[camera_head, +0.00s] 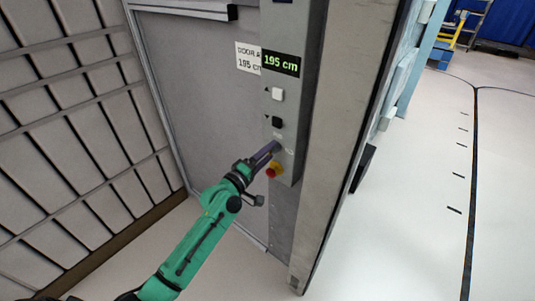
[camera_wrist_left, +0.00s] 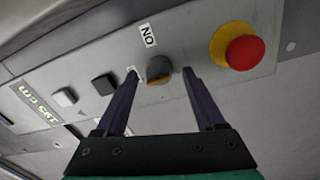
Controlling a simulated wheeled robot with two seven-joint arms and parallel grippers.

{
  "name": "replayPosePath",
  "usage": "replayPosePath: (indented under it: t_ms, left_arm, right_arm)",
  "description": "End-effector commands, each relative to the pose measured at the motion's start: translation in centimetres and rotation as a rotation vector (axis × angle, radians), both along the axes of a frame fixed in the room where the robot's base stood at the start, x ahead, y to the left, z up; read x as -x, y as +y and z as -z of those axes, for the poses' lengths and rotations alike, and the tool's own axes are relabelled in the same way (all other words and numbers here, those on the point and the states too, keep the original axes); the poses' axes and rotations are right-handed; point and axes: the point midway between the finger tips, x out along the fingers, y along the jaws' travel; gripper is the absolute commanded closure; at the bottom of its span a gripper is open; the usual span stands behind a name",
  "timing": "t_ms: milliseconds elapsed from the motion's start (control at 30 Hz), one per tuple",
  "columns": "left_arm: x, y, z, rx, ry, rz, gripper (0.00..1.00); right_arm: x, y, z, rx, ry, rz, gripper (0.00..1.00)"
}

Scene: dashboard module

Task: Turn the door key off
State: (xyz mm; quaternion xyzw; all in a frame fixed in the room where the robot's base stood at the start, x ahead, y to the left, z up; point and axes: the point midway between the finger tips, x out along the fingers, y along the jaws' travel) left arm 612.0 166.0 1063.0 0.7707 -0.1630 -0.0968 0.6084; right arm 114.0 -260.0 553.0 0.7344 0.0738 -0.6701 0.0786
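The door key switch (camera_wrist_left: 160,69) is a small dark grey round knob with a yellowish lower part on the grey control panel (camera_wrist_left: 200,28), with an "ON" label (camera_wrist_left: 148,35) beside it. My left gripper (camera_wrist_left: 160,72) is open, its two dark fingers on either side of the key with visible gaps. I cannot tell how deep the tips reach around it. In the head view my left gripper (camera_head: 274,147) is at the lower panel (camera_head: 293,110) and hides the key. My right gripper is not in view.
A red emergency button (camera_head: 271,172) on a yellow base sits just below the gripper. A black button (camera_head: 277,122), a white button (camera_head: 278,94) and a "195 cm" display (camera_head: 281,64) are above. A grey door (camera_head: 205,90) is left of the panel; open floor (camera_head: 420,200) lies right.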

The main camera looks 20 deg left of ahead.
Motion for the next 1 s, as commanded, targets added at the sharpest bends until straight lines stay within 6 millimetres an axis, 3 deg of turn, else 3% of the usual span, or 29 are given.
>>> replayPosePath:
  t_ms: [267,700,833,1000]
  left_arm:
    - [1.0,0.4,0.2,-0.002,-0.001,-0.001,0.29]
    - [11.4,4.5,1.2,-0.004,0.002,0.002,0.29]
    - [13.0,5.2,1.1,-0.003,0.001,0.000,0.29]
    - [13.5,5.4,0.7,-0.001,-0.001,0.000,0.29]
  right_arm:
    - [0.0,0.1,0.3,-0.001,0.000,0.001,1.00]
    - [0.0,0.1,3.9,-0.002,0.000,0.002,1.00]
    - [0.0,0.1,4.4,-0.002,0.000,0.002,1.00]
    - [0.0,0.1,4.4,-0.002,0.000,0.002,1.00]
